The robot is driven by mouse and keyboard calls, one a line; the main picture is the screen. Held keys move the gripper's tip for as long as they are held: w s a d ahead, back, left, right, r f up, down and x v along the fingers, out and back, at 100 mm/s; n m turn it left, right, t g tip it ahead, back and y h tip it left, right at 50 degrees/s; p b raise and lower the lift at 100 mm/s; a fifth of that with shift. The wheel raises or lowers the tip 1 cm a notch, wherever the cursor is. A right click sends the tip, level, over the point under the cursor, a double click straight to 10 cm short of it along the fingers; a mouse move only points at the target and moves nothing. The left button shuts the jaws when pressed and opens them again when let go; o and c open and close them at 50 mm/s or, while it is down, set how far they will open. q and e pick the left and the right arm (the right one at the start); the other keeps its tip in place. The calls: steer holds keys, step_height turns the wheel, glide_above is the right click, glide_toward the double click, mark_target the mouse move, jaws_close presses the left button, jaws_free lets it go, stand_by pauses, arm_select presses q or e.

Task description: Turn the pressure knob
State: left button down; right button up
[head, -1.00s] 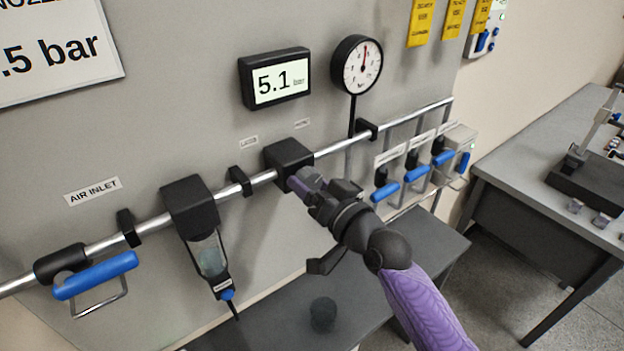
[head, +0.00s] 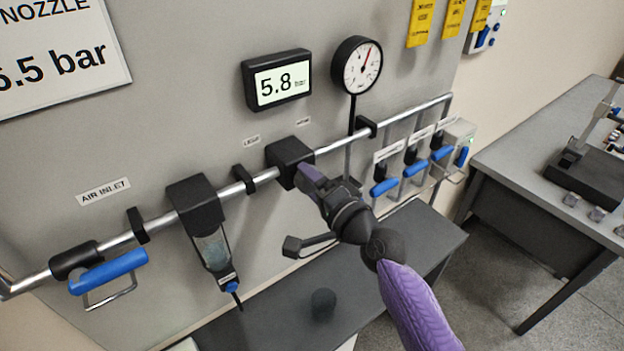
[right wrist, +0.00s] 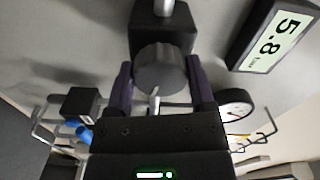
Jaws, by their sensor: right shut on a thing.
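The pressure knob (right wrist: 160,68) is a dark ribbed cylinder on the black regulator block (head: 288,160) on the air pipe. In the head view my right gripper (head: 306,178) hides the knob. In the right wrist view the purple fingers (right wrist: 160,90) stand on both sides of the knob, and the gripper is shut on it. The digital display (head: 276,80) reads 5.8 bar; it also shows in the right wrist view (right wrist: 275,33). The round gauge (head: 357,64) has a red needle tipped right of top. My left gripper is out of view.
A filter bowl (head: 212,250) hangs left of the regulator. Blue-handled valves (head: 414,168) stand to the right. A blue inlet lever (head: 108,272) is at lower left. A grey bench (head: 400,250) with a dark ball (head: 323,302) lies below.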

steer(key=shift+m, duration=1.1)
steer(key=o, duration=1.2)
steer(key=v, duration=1)
